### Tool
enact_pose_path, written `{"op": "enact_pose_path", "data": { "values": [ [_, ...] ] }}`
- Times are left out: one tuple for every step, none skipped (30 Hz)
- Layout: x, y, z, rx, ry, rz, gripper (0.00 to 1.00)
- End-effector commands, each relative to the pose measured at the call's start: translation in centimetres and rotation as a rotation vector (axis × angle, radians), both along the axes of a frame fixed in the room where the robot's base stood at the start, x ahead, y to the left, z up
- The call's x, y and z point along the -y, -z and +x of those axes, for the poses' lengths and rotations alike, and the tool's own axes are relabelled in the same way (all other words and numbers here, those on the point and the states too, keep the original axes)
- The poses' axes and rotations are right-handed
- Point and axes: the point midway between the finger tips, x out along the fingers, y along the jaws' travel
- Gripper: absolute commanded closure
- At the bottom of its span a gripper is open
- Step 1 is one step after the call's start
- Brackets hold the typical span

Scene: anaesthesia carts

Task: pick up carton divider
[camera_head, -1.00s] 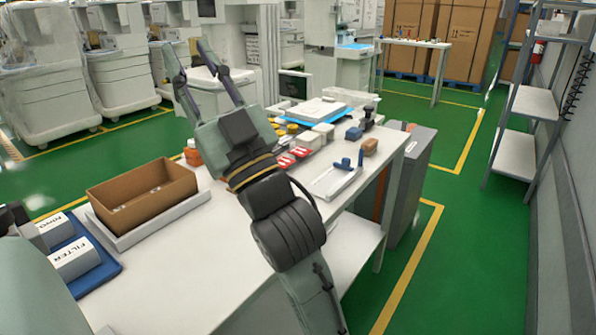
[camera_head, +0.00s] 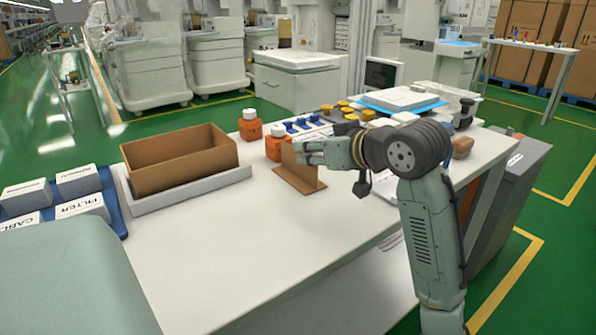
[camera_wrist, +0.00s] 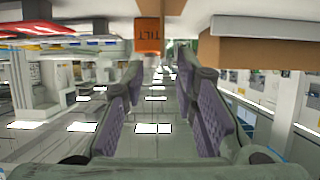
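The carton divider (camera_head: 300,187) is a brown cardboard piece of crossing panels. It stands upright on the white table in the head view, right of the brown carton (camera_head: 182,171). My gripper (camera_head: 304,152) is level, with its fingers pointing left, and covers part of the divider's upper right. I cannot tell whether they touch. In the wrist view, which is upside down, the fingers of my gripper (camera_wrist: 157,84) are open with nothing gripped between them. A brown carton surface (camera_wrist: 250,55) shows there at the upper right.
Orange bottles (camera_head: 250,126) with white caps stand behind the divider. The carton sits in a pale tray (camera_head: 192,190). A blue bin (camera_head: 107,203) of labelled boxes is at left. Blue and yellow small parts crowd the back. The table front is clear.

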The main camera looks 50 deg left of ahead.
Motion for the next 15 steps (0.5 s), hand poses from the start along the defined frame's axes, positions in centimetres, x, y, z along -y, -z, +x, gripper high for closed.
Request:
{"op": "enact_pose_path", "data": {
  "values": [
    [-0.2,0.1,0.0,0.0,-0.001,0.0,0.73],
    [-0.4,0.2,0.0,0.0,-0.001,0.0,0.73],
    [-0.6,0.3,0.0,0.001,-0.001,0.001,0.73],
    [-0.8,0.4,0.0,0.0,-0.002,0.001,0.73],
    [-1.1,0.5,0.0,0.0,-0.002,0.0,0.73],
    [-1.5,0.8,0.0,0.0,-0.002,-0.001,0.73],
    [-1.9,0.9,0.0,0.0,-0.002,-0.001,0.73],
    [-2.3,1.1,0.0,-0.001,-0.002,-0.001,0.73],
    [-2.9,1.4,0.0,0.0,-0.002,0.0,0.73],
    [-3.3,1.6,0.0,0.0,-0.001,-0.001,0.73],
    [-3.8,1.8,0.0,0.0,-0.002,-0.001,0.73],
    [-4.3,2.0,0.1,-0.001,-0.002,0.0,0.73],
    [-4.6,2.1,0.1,-0.001,-0.002,0.0,0.73],
    [-4.8,2.2,0.2,0.001,-0.001,0.001,0.73],
    [-4.9,2.3,0.2,0.001,0.0,0.001,0.73]
  ]
}}
